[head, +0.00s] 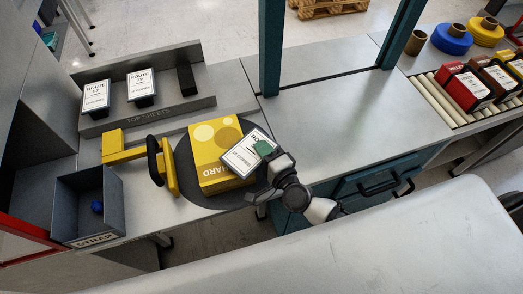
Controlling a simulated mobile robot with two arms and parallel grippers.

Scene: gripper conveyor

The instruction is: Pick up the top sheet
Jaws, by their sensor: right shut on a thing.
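A white sheet (245,156) with a dark edge and the printed word ROUTE shows over the right side of a yellow box (205,170). My right gripper (264,149), with green fingertips, is shut on the right end of this sheet. I cannot tell whether the sheet touches the box top. The box stands on a dark round plate (185,178). Two more ROUTE sheets, one at the left (96,96) and one beside it (141,84), stand in the TOP SHEETS rack (175,112). My left gripper is not in view.
A black-handled yellow device (168,168) stands left of the box. A grey STRAP bin (83,219) holds a small blue item. A teal frame (271,50) rises behind the bench. The bench right of the box is clear. Rollers (440,100) carry several boxes at far right.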

